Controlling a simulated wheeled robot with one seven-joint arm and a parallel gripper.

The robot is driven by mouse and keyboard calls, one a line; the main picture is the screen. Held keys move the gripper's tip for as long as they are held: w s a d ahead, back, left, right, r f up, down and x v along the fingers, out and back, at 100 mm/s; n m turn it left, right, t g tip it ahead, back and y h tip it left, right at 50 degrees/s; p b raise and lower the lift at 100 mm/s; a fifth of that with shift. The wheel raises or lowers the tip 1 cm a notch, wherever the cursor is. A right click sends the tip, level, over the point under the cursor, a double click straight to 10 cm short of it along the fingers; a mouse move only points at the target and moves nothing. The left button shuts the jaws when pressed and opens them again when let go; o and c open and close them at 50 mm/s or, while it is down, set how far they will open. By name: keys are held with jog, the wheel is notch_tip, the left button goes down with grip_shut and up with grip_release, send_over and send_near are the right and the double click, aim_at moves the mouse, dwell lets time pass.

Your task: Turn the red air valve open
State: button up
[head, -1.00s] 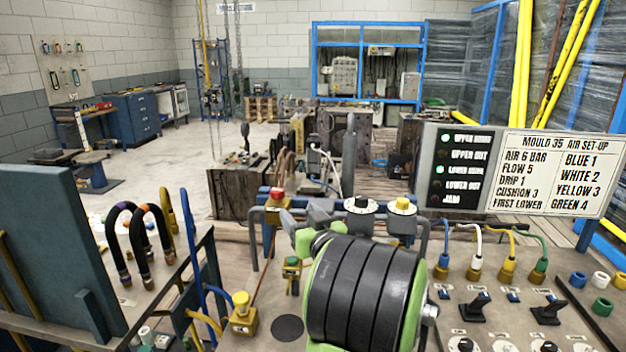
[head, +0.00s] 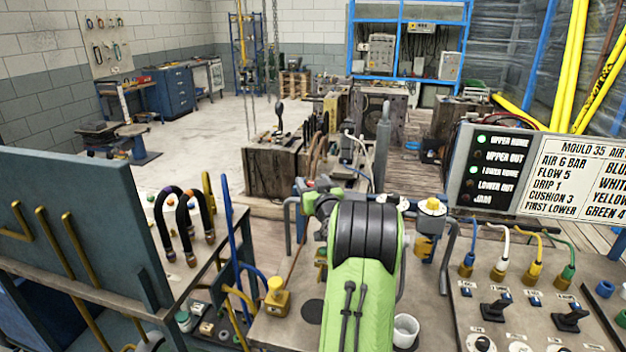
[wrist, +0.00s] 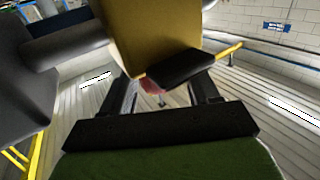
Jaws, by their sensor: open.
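In the wrist view, a yellow block (wrist: 150,40) with a black end piece fills the space in front of my gripper (wrist: 160,92). A small red part (wrist: 152,87), probably of the red air valve, shows below the yellow block between the two dark fingers. The fingers stand apart; I cannot tell whether they touch anything. In the head view, my arm covers most of the red valve; only a small red patch (head: 310,184) shows left of my arm's black joint. My gripper is largely hidden there behind the arm.
A yellow-topped knob (head: 432,207) stands right of my arm. A control panel (head: 500,300) with black switches and coloured hoses lies further right, below the sign (head: 580,175). A blue-grey rack (head: 80,225) stands at left. A white cup (head: 405,330) stands close to my arm.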

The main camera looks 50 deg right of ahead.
jog(key=shift+c, duration=0.2)
jog(key=c, duration=0.9)
jog(key=shift+d+f+y+b, duration=0.15)
jog(key=shift+y+b, duration=0.15)
jog(key=shift+b, duration=0.45)
jog(key=n+t+y+b, duration=0.1)
jog(key=b, duration=0.1)
jog(key=shift+f+b, duration=0.1)
jog(key=shift+b, duration=0.25)
jog(key=shift+r+n+t+y+b, duration=0.25)
jog(key=shift+n+t+y+b, duration=0.3)
jog(key=shift+n+y, duration=0.6)
jog(key=o, duration=0.9)
jog(key=shift+o, duration=0.2)
